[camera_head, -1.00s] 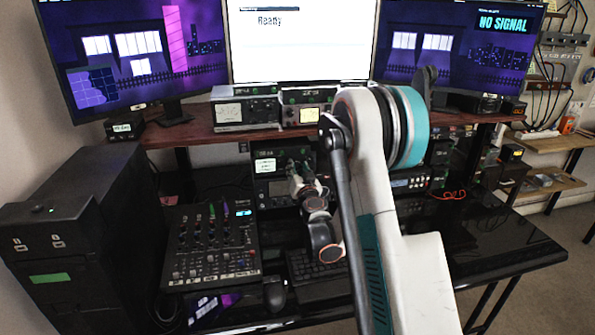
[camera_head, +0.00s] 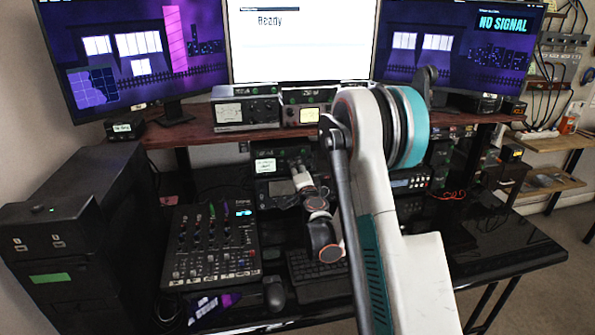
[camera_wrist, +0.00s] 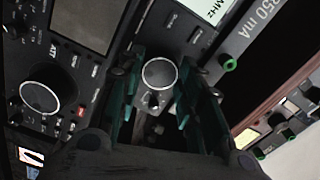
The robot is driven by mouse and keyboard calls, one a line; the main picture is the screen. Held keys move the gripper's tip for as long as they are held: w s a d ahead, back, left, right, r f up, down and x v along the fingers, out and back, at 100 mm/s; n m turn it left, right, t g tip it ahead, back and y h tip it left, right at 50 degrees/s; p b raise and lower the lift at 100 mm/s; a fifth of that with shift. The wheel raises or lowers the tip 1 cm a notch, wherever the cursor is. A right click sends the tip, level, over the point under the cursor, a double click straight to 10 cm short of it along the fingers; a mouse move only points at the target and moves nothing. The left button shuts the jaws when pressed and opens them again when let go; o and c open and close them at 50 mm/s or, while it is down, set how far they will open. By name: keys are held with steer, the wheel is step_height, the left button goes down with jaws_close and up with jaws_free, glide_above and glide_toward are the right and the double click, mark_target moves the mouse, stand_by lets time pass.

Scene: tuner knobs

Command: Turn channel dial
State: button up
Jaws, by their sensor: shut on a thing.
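A small round dial (camera_wrist: 158,73) with a pale rim and dark grey face is on a black radio panel in the wrist view. My gripper (camera_wrist: 160,82) has its green fingers on either side of this dial, closed on it. The labels by the dial are not readable, so I cannot tell for sure that it is the channel dial. In the head view, my wrist is in front of the radio (camera_head: 268,164) under the shelf. My fingers and the dial cannot be made out there.
A green-tipped knob (camera_wrist: 229,65) is at the right. Two more radios (camera_head: 246,108) stand on the shelf above. A mixer (camera_head: 212,245) and keyboard (camera_head: 318,272) lie below my wrist.

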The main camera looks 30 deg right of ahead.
steer(key=m, duration=0.4)
steer(key=shift+s+m, duration=0.1)
steer(key=shift+m, duration=0.2)
steer(key=m, duration=0.4)
steer(key=shift+m, duration=0.3)
steer(key=shift+f, duration=0.1)
steer(key=o, duration=0.8)
steer(key=v, duration=0.7)
steer(key=shift+s, duration=0.25)
steer(key=shift+a, duration=0.1)
